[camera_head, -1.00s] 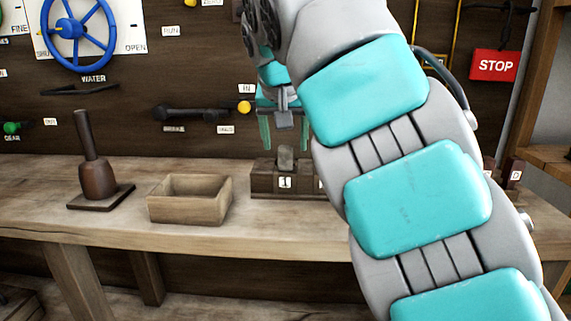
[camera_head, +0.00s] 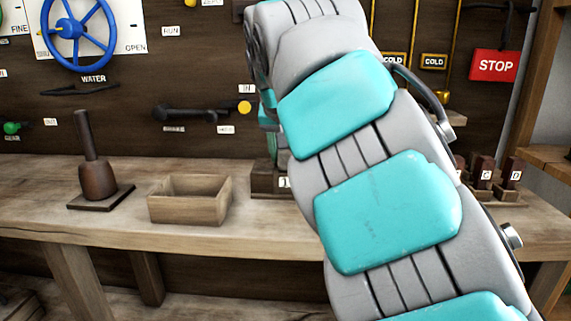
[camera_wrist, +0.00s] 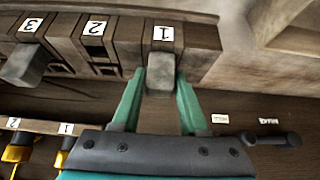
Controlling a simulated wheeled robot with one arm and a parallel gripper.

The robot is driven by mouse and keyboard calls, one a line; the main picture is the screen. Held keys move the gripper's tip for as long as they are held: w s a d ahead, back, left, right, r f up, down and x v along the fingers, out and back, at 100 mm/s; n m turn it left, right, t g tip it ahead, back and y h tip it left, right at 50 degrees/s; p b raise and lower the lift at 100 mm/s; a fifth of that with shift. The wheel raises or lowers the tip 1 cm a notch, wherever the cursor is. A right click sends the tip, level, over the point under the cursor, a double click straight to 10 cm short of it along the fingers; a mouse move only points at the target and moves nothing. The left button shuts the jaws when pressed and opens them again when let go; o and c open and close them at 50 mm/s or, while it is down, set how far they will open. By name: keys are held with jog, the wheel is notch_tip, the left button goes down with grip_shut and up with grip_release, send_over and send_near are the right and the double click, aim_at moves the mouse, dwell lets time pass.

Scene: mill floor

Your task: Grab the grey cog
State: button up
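In the wrist view a grey block, seemingly the cog (camera_wrist: 160,74), stands in the slot marked 1 of a brown wooden rack (camera_wrist: 205,38). My gripper (camera_wrist: 161,76) is open, with one green finger on each side of this block; I cannot tell whether either finger touches it. A second grey block (camera_wrist: 25,66) stands at slot 3, and slot 2 looks empty. In the head view my arm hides the block and most of the rack (camera_head: 265,183); only a bit of my gripper shows beside the arm.
An open wooden box (camera_head: 190,210) stands on the bench left of the rack, and a mallet-like tool (camera_head: 97,178) stands farther left. Brown pieces marked C and D (camera_head: 510,172) stand at the right. Levers and a blue wheel (camera_head: 68,28) are on the wall behind.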

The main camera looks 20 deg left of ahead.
grip_shut()
dwell(0.3)
